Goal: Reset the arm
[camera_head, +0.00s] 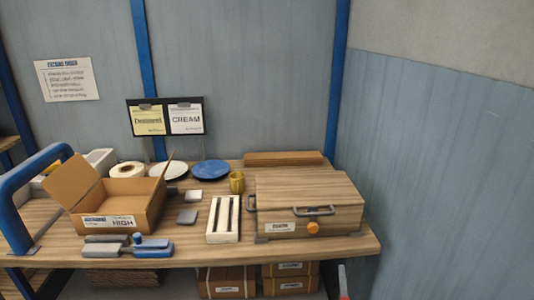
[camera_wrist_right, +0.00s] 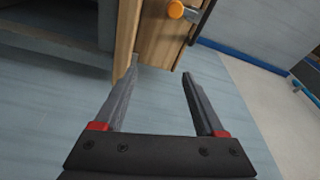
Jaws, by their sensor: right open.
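My right gripper (camera_wrist_right: 160,76) is open and empty in the right wrist view, its two dark fingers apart above blue floor. In the head view only a small grey and red piece of it (camera_head: 342,278) shows, at the bottom, below the table's front edge. The wooden box with a grey handle (camera_head: 325,190) stands closed on the right of the table. Its orange knob (camera_head: 313,228) also shows in the right wrist view (camera_wrist_right: 176,9), beyond the fingers and apart from them. My left gripper is not in view.
The wooden table (camera_head: 350,244) holds an open cardboard box (camera_head: 150,200), a blue plate (camera_head: 210,170), a white plate (camera_head: 169,171), a yellow cup (camera_head: 237,182), a white slotted rack (camera_head: 223,236) and a blue-grey tool (camera_head: 150,247). Cardboard boxes (camera_head: 228,281) sit underneath. Room right of the table is clear.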

